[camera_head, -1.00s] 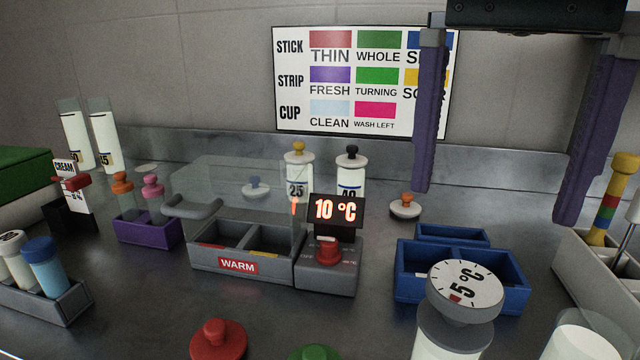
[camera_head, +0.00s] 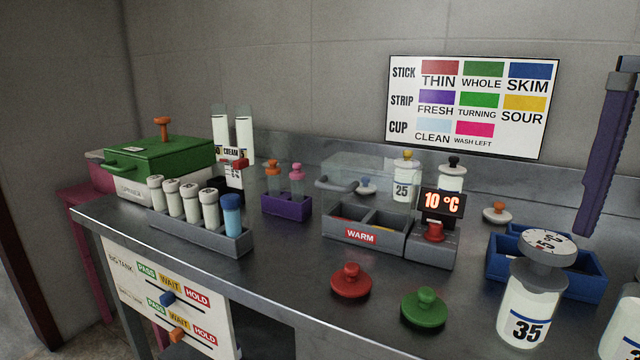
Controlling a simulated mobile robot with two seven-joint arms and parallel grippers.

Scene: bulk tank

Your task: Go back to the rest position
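One purple finger of my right gripper (camera_head: 606,150) shows at the far right edge. It hangs above the counter beside the wall chart; the rest of that gripper is cut off by the frame, so its opening cannot be judged. Nothing is seen held against the visible finger. My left gripper is not in view.
The counter (camera_head: 300,305) holds a vial rack (camera_head: 195,245), a green-lidded box (camera_head: 160,160), the WARM box (camera_head: 362,237), red (camera_head: 351,281) and green (camera_head: 424,308) knobbed lids, a jar marked 35 (camera_head: 527,312) and a blue tray (camera_head: 499,262).

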